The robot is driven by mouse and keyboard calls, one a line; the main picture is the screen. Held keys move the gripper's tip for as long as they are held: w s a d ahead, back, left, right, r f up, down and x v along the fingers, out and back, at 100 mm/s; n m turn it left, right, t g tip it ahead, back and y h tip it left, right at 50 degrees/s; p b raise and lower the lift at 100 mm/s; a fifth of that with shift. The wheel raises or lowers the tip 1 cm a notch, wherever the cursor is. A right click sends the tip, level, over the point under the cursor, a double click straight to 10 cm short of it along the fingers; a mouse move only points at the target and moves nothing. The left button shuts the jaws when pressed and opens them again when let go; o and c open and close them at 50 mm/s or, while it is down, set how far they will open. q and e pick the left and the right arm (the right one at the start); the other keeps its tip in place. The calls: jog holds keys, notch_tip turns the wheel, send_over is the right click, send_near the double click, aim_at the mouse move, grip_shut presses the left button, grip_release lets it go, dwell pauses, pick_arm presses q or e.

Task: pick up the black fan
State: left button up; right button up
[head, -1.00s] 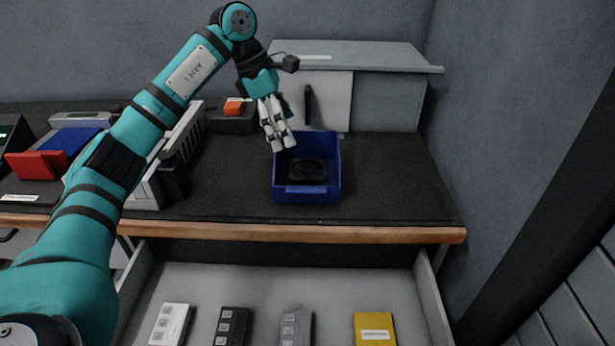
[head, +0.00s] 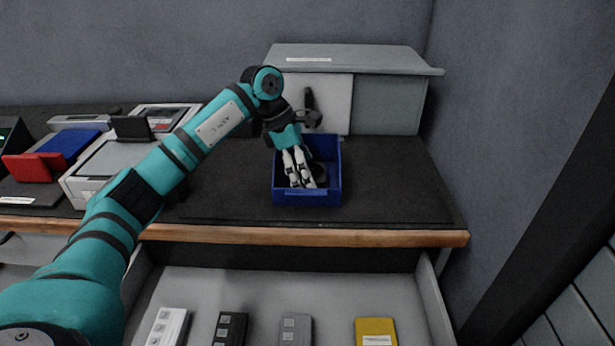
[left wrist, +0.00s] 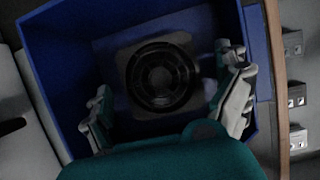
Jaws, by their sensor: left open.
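The black fan (left wrist: 161,76) lies in the blue bin (head: 306,199) on the dark bench top. In the left wrist view its round rim and hub show between my two fingers. In the head view the fan (head: 320,173) is partly hidden behind my left gripper (head: 300,184), which reaches down into the bin. My left gripper also shows in the left wrist view (left wrist: 168,112), open, with one finger on either side of the fan and a gap to it. My right gripper is not in view.
A grey cabinet (head: 385,92) stands behind the bin. Below the bench edge an open drawer (head: 270,290) holds several small blocks, one of them yellow (head: 376,331). A red block (head: 32,166) and devices stand at the left. The bench right of the bin is clear.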

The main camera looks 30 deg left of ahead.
pick_arm(q)
jog(key=shift+r, duration=0.1)
jog(key=c, duration=1.2)
